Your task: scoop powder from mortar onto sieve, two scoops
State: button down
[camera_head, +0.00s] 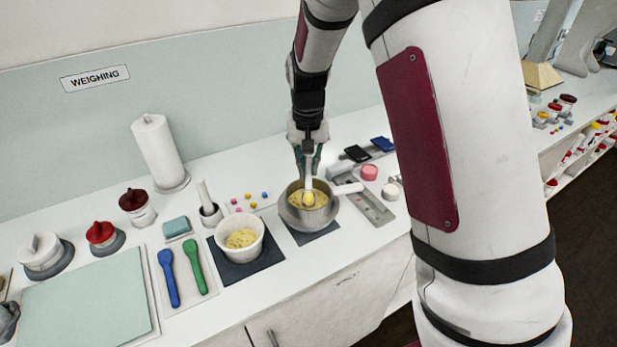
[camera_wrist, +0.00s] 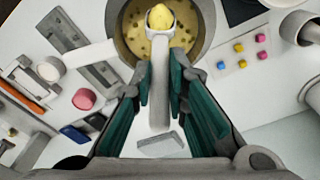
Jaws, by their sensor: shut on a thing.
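My gripper (camera_head: 307,160) is shut on the handle of a white scoop (camera_wrist: 159,95). The scoop's bowl (camera_head: 308,198) carries a heap of yellow powder and is over the metal sieve (camera_head: 322,215). The sieve, round with a pale handle to the right, has yellow powder inside; its rim (camera_wrist: 113,28) also shows in the wrist view. Whether the scoop touches the sieve I cannot tell. The white mortar (camera_head: 219,234) stands left of the sieve on a dark mat, with yellow powder in it.
A blue spoon (camera_head: 168,277) and a green spoon (camera_head: 194,265) lie left of the mortar. A pestle in a cup (camera_head: 209,213) and small coloured beads (camera_head: 250,205) are behind. A pink jar (camera_head: 369,172) and a metal plate (camera_head: 372,208) are to the right.

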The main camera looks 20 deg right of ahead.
aim_at(309, 171)
jog(key=shift+f, duration=0.6)
dwell(0.3)
jog(key=shift+r, duration=0.1)
dwell(0.6)
jog(key=shift+r+p, duration=0.8)
jog(key=shift+r, duration=2.65)
